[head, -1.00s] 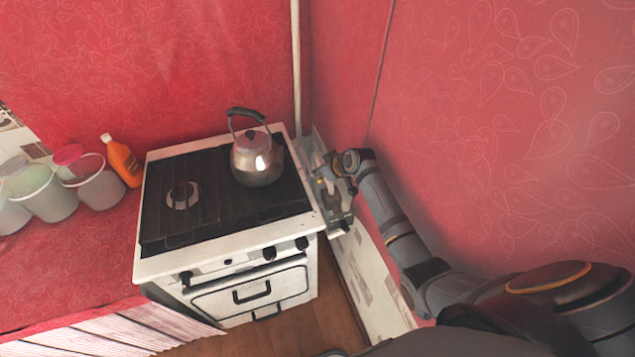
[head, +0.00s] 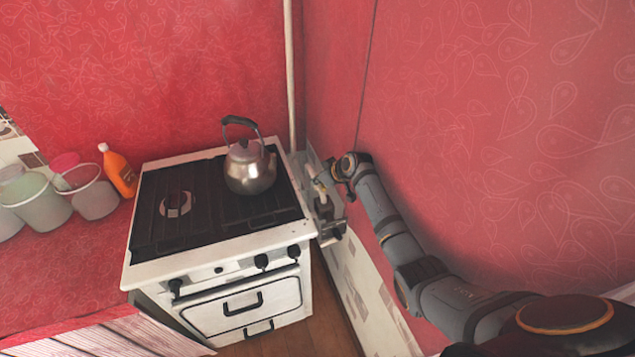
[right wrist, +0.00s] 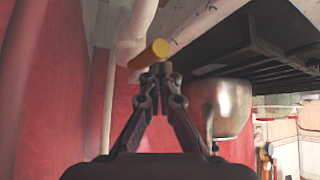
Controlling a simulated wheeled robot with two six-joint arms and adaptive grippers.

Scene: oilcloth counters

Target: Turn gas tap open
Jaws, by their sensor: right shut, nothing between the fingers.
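The gas tap's yellow handle (right wrist: 148,54) shows in the right wrist view, beside a white pipe (right wrist: 132,30). My right gripper (right wrist: 160,70) is shut and empty, its fingertips at or very near the handle's lower edge. I cannot tell whether they touch. In the head view my right gripper (head: 322,190) reaches down by the stove's back right corner, close to the wall. The tap cannot be made out clearly there. The white pipe (head: 290,75) runs down the wall corner behind the stove. My left gripper is in neither view.
A white stove (head: 215,258) with dark grates carries a metal kettle (head: 250,172) close to my right gripper. The kettle (right wrist: 232,105) appears upside down in the right wrist view. A grey metal fixture (head: 332,230) lies between stove and wall. An orange bottle (head: 120,174) and buckets (head: 92,195) stand left.

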